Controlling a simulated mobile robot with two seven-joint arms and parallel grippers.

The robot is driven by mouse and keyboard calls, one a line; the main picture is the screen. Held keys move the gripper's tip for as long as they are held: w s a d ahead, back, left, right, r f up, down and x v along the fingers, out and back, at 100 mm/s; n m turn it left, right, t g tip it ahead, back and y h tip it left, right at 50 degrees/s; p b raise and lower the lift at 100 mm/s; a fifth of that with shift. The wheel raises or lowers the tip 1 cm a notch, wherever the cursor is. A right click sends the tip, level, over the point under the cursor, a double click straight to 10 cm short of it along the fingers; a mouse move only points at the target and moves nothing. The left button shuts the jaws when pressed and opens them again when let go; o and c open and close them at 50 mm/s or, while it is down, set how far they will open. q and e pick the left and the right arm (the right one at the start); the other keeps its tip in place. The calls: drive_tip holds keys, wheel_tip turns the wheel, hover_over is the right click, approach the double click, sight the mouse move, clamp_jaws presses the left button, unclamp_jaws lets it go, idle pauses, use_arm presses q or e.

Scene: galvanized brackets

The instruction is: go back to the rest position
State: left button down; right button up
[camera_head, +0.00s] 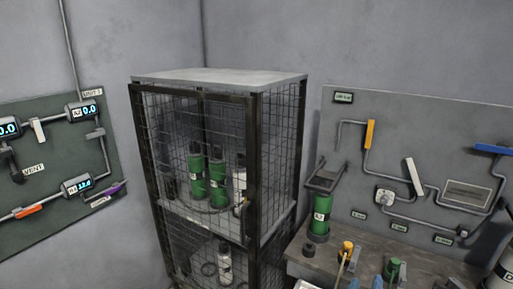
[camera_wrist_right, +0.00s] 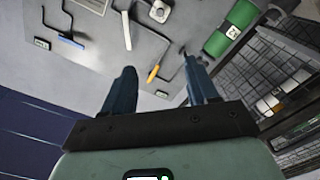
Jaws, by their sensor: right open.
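My right gripper (camera_wrist_right: 162,85) shows in the right wrist view with its two dark blue fingers spread apart. Nothing is held between them. Beyond the fingers is the grey pipe panel (camera_wrist_right: 85,70), with a yellow lever (camera_wrist_right: 153,73) seen past the gap. My left gripper is not in view.
A wire-mesh cabinet (camera_head: 218,76) holds green bottles (camera_head: 197,176) and white bottles (camera_head: 225,265). A bench (camera_head: 425,265) at right carries several small items and a green cylinder (camera_head: 320,213). A gauge panel (camera_head: 60,150) is at left, a pipe panel (camera_head: 330,125) at right.

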drive_tip(key=s+a+f+g+y, duration=0.2)
drive_tip(key=s+f, duration=0.1)
drive_tip(key=f, duration=0.7)
drive_tip(key=s+a+f+g+y+p, duration=0.1)
drive_tip(key=s+a+f+g+y, duration=0.2)
drive_tip(key=f, duration=0.7)
drive_tip(key=s+a+f+g+y, duration=0.15)
drive_tip(key=s+f, duration=0.25)
drive_tip(key=f, duration=0.5)
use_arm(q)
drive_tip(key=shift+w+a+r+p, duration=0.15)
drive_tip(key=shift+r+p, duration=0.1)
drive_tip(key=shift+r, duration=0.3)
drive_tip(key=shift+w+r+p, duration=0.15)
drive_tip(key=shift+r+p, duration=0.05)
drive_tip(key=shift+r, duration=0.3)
use_arm(e)
drive_tip(key=s+a+f+m+g+y, duration=0.2)
drive_tip(key=s+a+f+g, duration=0.1)
drive_tip(key=s, duration=0.5)
drive_tip(key=s+a+f+m+g+y, duration=0.1)
drive_tip(key=s+a+f+g+y, duration=0.1)
drive_tip(key=s, duration=0.6)
drive_tip(key=s+a+f+m+g+y, duration=0.2)
drive_tip(key=s+a+f+g, duration=0.2)
drive_tip(key=s+f, duration=0.2)
drive_tip(key=s, duration=0.2)
drive_tip(key=shift+s+a+f+m+g+y, duration=0.25)
drive_tip(key=shift+s+m+g+y, duration=0.05)
drive_tip(key=shift+s+g+y, duration=0.05)
